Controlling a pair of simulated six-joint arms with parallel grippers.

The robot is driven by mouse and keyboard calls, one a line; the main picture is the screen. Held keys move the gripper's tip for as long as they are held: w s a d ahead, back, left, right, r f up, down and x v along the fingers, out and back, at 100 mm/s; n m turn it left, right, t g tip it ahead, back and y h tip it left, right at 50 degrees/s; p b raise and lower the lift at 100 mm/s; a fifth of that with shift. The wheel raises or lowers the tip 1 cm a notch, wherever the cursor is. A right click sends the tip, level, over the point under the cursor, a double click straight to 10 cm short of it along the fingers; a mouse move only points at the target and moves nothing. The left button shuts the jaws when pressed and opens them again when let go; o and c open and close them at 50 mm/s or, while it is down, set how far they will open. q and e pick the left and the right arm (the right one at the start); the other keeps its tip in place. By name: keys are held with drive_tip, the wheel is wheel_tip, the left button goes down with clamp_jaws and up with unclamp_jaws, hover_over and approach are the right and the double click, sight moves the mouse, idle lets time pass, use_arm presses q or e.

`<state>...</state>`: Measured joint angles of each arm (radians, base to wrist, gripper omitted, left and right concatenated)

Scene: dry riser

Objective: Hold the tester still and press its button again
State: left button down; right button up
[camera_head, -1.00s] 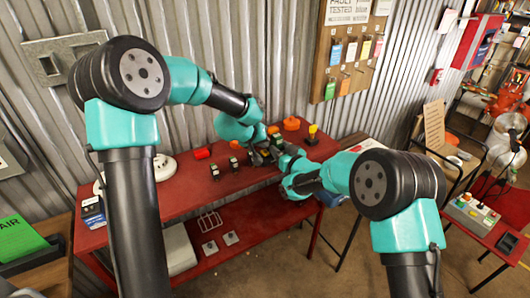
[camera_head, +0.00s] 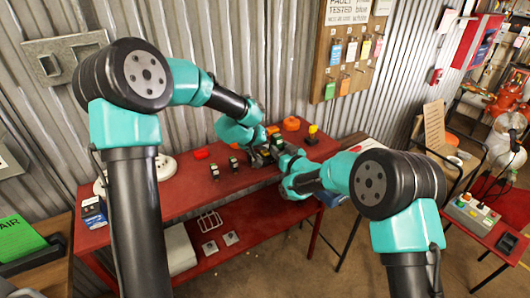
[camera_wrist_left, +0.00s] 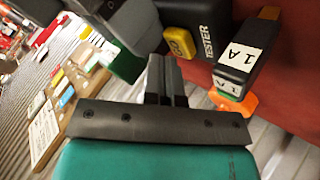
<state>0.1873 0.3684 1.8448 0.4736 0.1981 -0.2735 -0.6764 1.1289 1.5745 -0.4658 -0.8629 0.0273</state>
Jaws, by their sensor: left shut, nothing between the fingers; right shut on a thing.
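The tester (camera_wrist_left: 201,24) is a black box lettered TESTER with a yellow button (camera_wrist_left: 180,43) on its near end in the left wrist view. My left gripper (camera_wrist_left: 166,62) is shut and empty, its fingertips close beside the yellow button. I cannot tell whether they touch it. My right gripper (camera_wrist_left: 122,62) reaches in beside the tester and is shut on it, its jaws partly hidden.
A black block labelled 1A (camera_wrist_left: 242,62) stands close right of the tester in the left wrist view. Small dark blocks (camera_head: 214,172), a red item (camera_head: 201,153) and a yellow-topped item (camera_head: 312,133) stand on the bench. The corrugated wall (camera_head: 200,120) is close behind.

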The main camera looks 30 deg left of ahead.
use_arm(q)
drive_tip(key=shift+f, duration=0.5)
idle(0.7)
drive_tip(key=shift+r, duration=0.95)
drive_tip(key=shift+r, duration=2.55)
use_arm(e)
drive_tip(key=o, duration=1.2)
drive_tip(key=v, duration=1.2)
